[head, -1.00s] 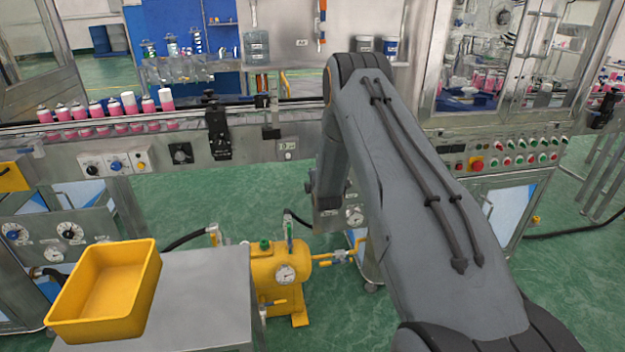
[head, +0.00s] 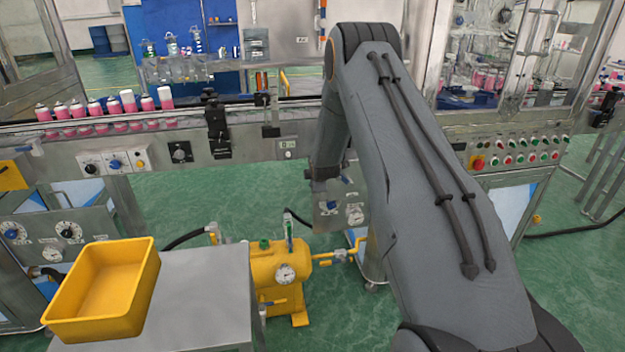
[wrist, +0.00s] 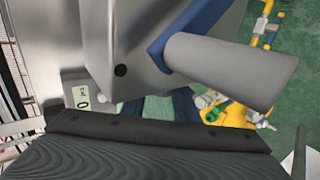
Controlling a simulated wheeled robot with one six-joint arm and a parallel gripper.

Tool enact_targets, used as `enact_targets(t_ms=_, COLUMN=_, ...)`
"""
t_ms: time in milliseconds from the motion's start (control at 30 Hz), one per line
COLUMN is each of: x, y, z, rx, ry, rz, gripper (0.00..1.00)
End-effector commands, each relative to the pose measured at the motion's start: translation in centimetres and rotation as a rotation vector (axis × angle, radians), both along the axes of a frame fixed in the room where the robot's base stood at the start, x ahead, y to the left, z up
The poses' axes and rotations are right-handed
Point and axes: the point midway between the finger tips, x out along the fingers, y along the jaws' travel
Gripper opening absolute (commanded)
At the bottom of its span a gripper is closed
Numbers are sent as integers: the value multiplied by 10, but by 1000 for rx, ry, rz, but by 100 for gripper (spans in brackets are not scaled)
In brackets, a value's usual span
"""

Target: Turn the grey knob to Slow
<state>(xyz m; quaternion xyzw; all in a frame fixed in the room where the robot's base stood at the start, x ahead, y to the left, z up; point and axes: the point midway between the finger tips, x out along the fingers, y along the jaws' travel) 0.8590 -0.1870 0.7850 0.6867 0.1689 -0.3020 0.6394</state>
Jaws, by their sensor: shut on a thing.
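No Slow mark is readable. In the head view, my forearm hides most of the gripper and the knob, in front of the conveyor's front side.
A small grey display box (wrist: 82,93) sits left of the housing. In the head view, a yellow bin (head: 100,290) stands on a metal table (head: 205,300). A yellow tank (head: 280,270) stands on the green floor. Pink cans (head: 105,108) line the conveyor at left.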

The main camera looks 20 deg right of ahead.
Motion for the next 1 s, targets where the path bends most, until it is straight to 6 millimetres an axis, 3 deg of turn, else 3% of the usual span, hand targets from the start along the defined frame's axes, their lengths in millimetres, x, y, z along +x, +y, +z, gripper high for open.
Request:
enact_targets(t_ms=100, x=0, y=0, z=-1, rx=0, ry=0, rz=0, gripper=5)
enact_targets(t_ms=133, x=0, y=0, z=-1, rx=0, ry=0, rz=0, gripper=31)
enact_targets(t_ms=233, x=0, y=0, z=-1, rx=0, ry=0, rz=0, gripper=46)
enact_targets(t_ms=667, x=-6, y=1, z=6, rx=-1, ry=-3, rz=0, gripper=46)
enact_targets(t_ms=1000, x=-42, y=8, z=35, rx=0, ry=-2, rz=0, gripper=46)
